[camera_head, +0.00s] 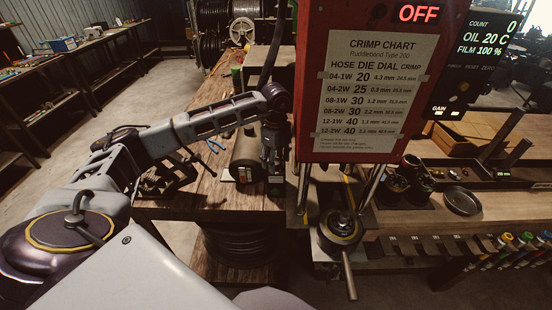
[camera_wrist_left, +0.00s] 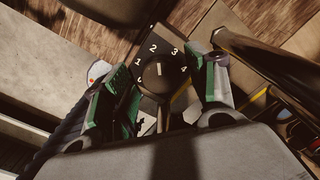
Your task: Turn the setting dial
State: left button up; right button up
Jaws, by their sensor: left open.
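The setting dial (camera_wrist_left: 158,78) is a round dark knob with a pale pointer line. In the left wrist view it sits on a dark plate with white numbers 1, 2, 3 and 4 around its upper edge. My left gripper (camera_head: 274,178) reaches down beside the left side of the red crimper (camera_head: 365,85). In the left wrist view the gripper (camera_wrist_left: 161,88) is open, with its green-padded fingers on either side of the dial. I cannot tell whether they touch it. In the head view the dial is not clearly visible. My right gripper is not in view.
The crimper's red display reads OFF above a crimp chart (camera_head: 369,90). A dark side panel (camera_head: 478,60) shows COUNT 0. A round hub with a lever (camera_head: 343,232) stands below the crimper. A dark cylinder (camera_head: 246,152) stands left of the gripper. A round dish (camera_head: 462,200) lies right.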

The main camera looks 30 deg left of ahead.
pick_arm(q)
jog(key=shift+c, duration=0.2)
jog(key=c, duration=1)
jog(key=shift+f, duration=0.1)
jog(key=shift+m+b, duration=0.9)
jog(key=shift+m, duration=0.2)
jog(key=shift+m+b, duration=0.8)
jog(key=shift+m, duration=0.5)
jog(key=o, duration=1)
